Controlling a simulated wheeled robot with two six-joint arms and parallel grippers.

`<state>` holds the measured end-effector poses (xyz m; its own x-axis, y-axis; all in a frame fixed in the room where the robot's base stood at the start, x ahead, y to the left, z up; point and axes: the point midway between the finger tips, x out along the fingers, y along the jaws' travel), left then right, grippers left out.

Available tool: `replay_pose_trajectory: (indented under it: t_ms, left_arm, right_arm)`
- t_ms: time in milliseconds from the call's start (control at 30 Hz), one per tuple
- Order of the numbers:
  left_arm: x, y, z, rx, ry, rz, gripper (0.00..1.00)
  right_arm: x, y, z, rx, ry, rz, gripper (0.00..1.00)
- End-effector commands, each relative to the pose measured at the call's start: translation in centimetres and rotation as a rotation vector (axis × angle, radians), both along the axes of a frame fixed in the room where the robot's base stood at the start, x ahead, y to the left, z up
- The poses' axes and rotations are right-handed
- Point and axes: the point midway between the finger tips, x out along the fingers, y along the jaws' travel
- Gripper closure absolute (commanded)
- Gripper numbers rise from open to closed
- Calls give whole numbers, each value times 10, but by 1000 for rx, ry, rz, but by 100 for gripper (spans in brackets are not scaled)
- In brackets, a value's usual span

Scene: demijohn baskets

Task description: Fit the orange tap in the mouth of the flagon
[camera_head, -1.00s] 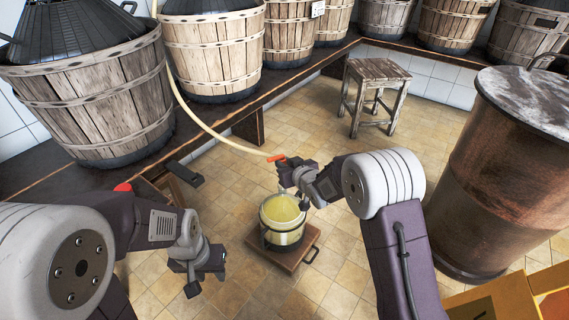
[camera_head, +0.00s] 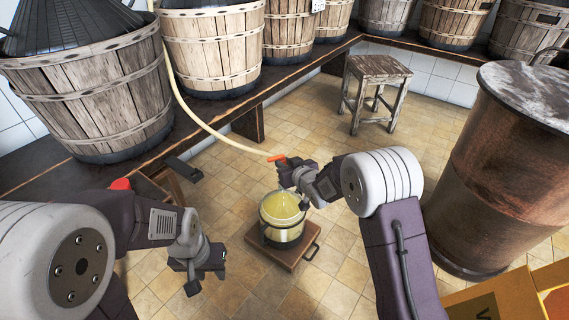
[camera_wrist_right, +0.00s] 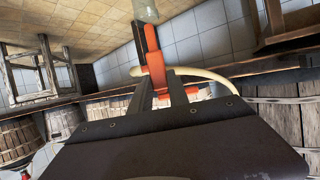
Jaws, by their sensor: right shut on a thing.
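The orange tap (camera_head: 276,158) is at the end of a pale hose, held by my right gripper (camera_head: 287,168). The right wrist view shows the tap (camera_wrist_right: 153,62) upright between the two fingers, which are shut on it. A pale pail-like vessel (camera_head: 283,234) with yellowish contents stands below my right gripper, apart from the tap. I cannot tell whether it is the flagon, and no narrow mouth shows. My left gripper (camera_head: 193,276) hangs low, left of this vessel. It holds nothing that I can see, and its finger opening is unclear.
The vessel stands on a wooden board (camera_head: 270,256) with a handle. The pale hose (camera_head: 200,118) hangs across from the bench at left. Wooden baskets (camera_head: 90,100) line the bench. A stool (camera_head: 376,68) is behind. A rusty drum (camera_head: 495,175) and cartons (camera_head: 490,303) are at right. Tiled floor is free between.

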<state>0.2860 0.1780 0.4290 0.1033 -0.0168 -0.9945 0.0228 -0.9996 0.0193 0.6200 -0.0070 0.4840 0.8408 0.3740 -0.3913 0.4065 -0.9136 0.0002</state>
Motion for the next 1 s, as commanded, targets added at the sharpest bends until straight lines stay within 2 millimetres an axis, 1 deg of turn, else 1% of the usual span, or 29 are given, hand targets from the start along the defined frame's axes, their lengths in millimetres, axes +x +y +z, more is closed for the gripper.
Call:
replay_pose_trajectory:
  t_ms: [1000]
  left_arm:
    - [0,0,-16,0,0,0,64]
  right_arm:
    - [0,0,-21,0,-1,0,100]
